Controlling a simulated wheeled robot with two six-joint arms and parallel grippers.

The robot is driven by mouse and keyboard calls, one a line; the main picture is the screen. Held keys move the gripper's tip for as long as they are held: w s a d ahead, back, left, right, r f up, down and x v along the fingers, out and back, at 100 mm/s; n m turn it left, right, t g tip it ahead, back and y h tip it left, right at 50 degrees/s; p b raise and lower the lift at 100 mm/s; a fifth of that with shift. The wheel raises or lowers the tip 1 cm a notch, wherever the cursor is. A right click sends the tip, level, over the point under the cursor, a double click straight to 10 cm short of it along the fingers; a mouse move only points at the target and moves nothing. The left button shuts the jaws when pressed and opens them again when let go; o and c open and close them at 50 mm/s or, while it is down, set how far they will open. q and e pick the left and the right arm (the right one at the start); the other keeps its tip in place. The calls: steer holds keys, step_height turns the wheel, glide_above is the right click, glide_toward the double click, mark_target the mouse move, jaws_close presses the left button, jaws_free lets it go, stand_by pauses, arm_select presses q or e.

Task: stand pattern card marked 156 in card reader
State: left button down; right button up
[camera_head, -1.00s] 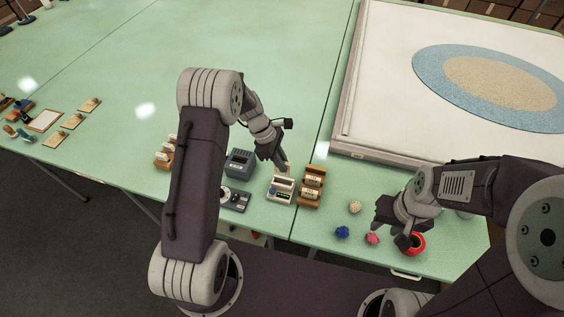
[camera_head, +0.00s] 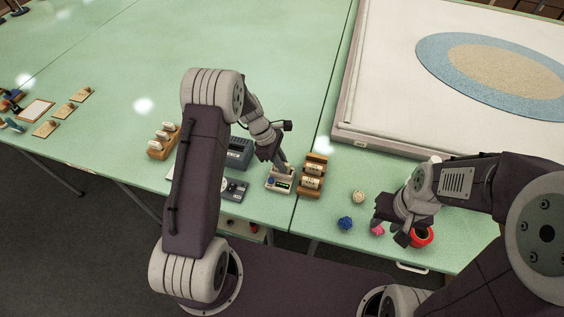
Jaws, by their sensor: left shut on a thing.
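My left gripper (camera_head: 279,160) reaches down over the card reader (camera_head: 280,184), a small pale box with a dark display and a blue button. It is shut on a small tan card (camera_head: 286,168), which shows only as a sliver at the reader's top. The mark on the card is too small to read. I cannot tell whether the card sits in the slot or just above it. My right gripper (camera_head: 388,231) is open, with its fingers apart, above the table near a pink ball and a red bowl. It holds nothing that I can see.
A wooden rack (camera_head: 313,176) with pale rolls stands close right of the reader. A dark grey box (camera_head: 239,154) stands to its left. A blue ball (camera_head: 345,223), cream ball (camera_head: 359,197), pink ball (camera_head: 378,230) and red bowl (camera_head: 422,237) lie at right.

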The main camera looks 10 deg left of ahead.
arm_select(q)
steer(key=c, duration=1.4)
jaws_free()
steer(key=shift+o, duration=0.2)
steer(key=v, duration=0.9)
